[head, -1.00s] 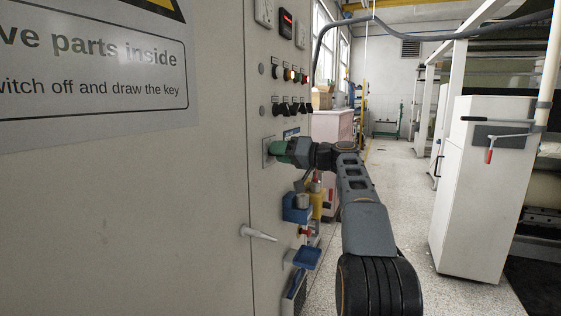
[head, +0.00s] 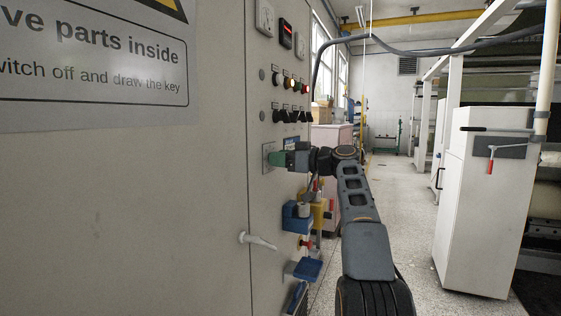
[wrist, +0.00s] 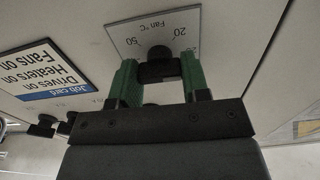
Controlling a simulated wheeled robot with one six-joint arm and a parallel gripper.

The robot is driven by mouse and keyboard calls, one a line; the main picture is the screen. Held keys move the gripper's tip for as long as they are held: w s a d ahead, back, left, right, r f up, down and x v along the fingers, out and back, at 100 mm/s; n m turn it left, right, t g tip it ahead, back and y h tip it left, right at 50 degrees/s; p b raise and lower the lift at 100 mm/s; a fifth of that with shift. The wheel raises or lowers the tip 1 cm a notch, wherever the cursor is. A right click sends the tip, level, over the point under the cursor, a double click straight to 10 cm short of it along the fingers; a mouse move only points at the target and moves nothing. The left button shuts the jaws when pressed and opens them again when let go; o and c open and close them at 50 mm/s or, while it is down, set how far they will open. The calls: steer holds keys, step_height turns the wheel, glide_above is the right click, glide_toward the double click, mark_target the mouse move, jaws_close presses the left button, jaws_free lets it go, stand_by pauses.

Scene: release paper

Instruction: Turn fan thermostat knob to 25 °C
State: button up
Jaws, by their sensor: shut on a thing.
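The fan thermostat knob (wrist: 160,66) is a dark round knob on a grey plate (wrist: 117,36) marked "Fan °C", with 20 and 50 readable; the plate appears upside down in the wrist view. My gripper (wrist: 160,78) has green fingers on both sides of the knob and is shut on it. In the head view my gripper (head: 279,158) reaches the same plate (head: 267,152) on the cabinet front, and its fingers hide the knob there. I cannot read the knob's pointer.
The cabinet (head: 215,200) carries rows of lamps and black switches above the plate. Below are a blue holder (head: 296,216), a white door handle (head: 258,241) and a lower blue tray (head: 306,269). A job card (wrist: 50,75) is beside the plate. The aisle floor (head: 400,215) is clear.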

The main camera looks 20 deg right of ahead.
stand_by(0.5)
steer(key=o, duration=0.9)
steer(key=shift+s, duration=0.1)
steer(key=v, duration=1.3)
steer(key=shift+s+d+p, duration=0.3)
steer(key=shift+a, duration=0.1)
